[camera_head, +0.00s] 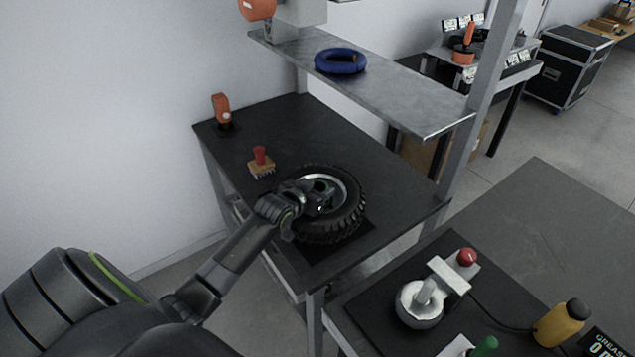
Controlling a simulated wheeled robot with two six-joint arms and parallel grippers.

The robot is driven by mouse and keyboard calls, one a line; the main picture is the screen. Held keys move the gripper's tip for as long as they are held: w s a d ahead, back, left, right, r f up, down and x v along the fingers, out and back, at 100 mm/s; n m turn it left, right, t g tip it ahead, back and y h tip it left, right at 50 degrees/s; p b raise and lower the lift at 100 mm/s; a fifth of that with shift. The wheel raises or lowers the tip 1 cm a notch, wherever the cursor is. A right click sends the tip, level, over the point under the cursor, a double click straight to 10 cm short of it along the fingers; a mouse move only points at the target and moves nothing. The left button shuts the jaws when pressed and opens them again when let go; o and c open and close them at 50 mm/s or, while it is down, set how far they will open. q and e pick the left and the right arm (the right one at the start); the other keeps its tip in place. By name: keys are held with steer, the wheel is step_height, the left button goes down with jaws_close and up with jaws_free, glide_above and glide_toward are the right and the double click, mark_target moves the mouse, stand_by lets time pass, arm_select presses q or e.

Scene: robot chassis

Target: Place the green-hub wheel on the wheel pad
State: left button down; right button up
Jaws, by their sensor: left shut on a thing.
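The wheel (347,222) has a chunky black tyre and a pale metal rim, with a little green showing near its hub. It lies roughly flat at the front of the dark workbench, over the wheel pad (318,252), a darker square whose front and right edges show. I cannot tell whether the tyre touches the pad. My left gripper (320,199) reaches in from the left and is shut on the wheel at its middle; its fingertips are partly hidden by the gripper body. My right gripper is out of view.
A brush with a red handle (261,162) and an orange tool (222,110) stand on the bench (290,120). A metal shelf (400,98) holding a blue ring (341,61) overhangs the back. A front-right table carries a yellow bottle (560,323) and a red-knobbed device (452,270).

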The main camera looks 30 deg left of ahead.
arm_select(q)
steer(key=shift+w+f, duration=0.1)
steer(key=shift+f, duration=0.95)
steer(key=c, duration=1)
jaws_free()
steer(key=shift+f, duration=0.4)
steer(key=shift+c, duration=0.2)
steer(key=o, duration=0.4)
steer(key=shift+s+r, duration=0.1)
steer(key=shift+s, duration=0.1)
steer(key=shift+s, duration=0.1)
steer(key=v, duration=1.2)
steer(key=shift+r, duration=0.1)
